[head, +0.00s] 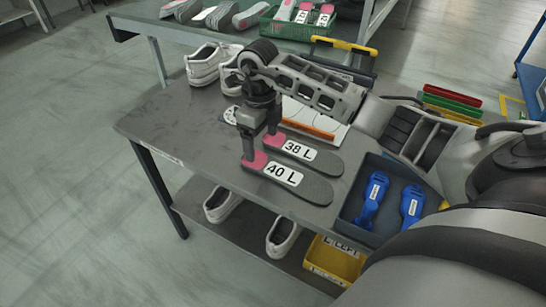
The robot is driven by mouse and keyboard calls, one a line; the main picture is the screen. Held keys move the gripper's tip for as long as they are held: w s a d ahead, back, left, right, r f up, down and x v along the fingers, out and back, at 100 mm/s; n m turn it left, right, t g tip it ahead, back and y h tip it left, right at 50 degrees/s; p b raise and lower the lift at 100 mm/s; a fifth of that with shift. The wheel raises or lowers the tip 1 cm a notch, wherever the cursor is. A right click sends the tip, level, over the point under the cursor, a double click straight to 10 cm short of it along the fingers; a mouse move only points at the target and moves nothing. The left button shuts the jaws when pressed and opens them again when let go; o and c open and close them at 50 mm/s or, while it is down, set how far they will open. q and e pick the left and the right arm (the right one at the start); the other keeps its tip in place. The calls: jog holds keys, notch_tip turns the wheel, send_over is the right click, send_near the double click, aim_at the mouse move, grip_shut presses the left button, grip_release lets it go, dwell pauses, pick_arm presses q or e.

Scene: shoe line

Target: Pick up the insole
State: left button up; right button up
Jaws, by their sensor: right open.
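Two grey insoles with pink heel ends lie side by side on the dark table. The nearer insole is marked 40 L (316,193), and the farther insole is marked 38 L (327,163). My right gripper (260,143) points down over their pink heel ends with its two fingers apart. One finger is in front of the 40 L heel end, the other by the 38 L heel end. I cannot tell whether the fingers touch either insole. My left gripper is out of view.
White shoes (203,64) stand at the table's far left corner. A blue-grey bin (349,208) with two blue shoe-shaped pieces (373,197) is on the right. A yellow bin (334,262) and more shoes (282,238) are on the lower shelf. The table's left part is clear.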

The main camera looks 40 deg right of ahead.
aim_at(260, 161)
jog(key=shift+a+f, duration=0.15)
jog(key=shift+f, duration=1.35)
jog(key=shift+a+f, duration=0.15)
jog(key=shift+f, duration=1.35)
jog(key=c, duration=1.1)
